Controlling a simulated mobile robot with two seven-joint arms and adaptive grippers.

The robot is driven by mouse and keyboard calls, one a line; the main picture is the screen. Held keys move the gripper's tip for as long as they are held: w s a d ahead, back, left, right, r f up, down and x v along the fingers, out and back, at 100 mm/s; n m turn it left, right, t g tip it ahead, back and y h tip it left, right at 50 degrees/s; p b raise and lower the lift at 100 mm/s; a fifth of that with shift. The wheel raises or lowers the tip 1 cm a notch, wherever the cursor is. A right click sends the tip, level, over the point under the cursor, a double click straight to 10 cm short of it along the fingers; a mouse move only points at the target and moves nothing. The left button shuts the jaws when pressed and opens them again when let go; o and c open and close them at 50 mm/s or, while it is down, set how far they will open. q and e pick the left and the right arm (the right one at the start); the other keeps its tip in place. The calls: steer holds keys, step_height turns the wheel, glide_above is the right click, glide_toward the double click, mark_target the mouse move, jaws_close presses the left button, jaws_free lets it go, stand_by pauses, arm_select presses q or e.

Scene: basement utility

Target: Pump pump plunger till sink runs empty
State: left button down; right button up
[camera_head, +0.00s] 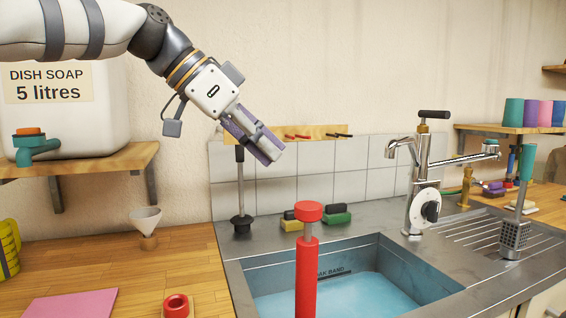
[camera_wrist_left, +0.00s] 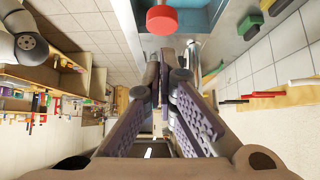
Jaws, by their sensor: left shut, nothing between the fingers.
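My right gripper is not in view.
A chrome tap (camera_head: 418,175) stands behind the sink on the right. Sponges (camera_head: 335,215) and a black plunger (camera_head: 241,222) stand along the back edge. A soap container (camera_head: 70,125) sits on a shelf at left.

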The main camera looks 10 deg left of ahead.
arm_select(q)
steer(key=shift+s+r, duration=0.15)
stand_by(0.3)
step_height(320, 180, down, 4)
steer(key=a+h+b, duration=0.1)
steer(key=h+b, duration=0.1)
steer(key=h, duration=0.1)
steer(key=s+a+r+t+h, duration=0.2)
steer(key=r+t, duration=0.1)
steer(key=shift+a+b, duration=0.35)
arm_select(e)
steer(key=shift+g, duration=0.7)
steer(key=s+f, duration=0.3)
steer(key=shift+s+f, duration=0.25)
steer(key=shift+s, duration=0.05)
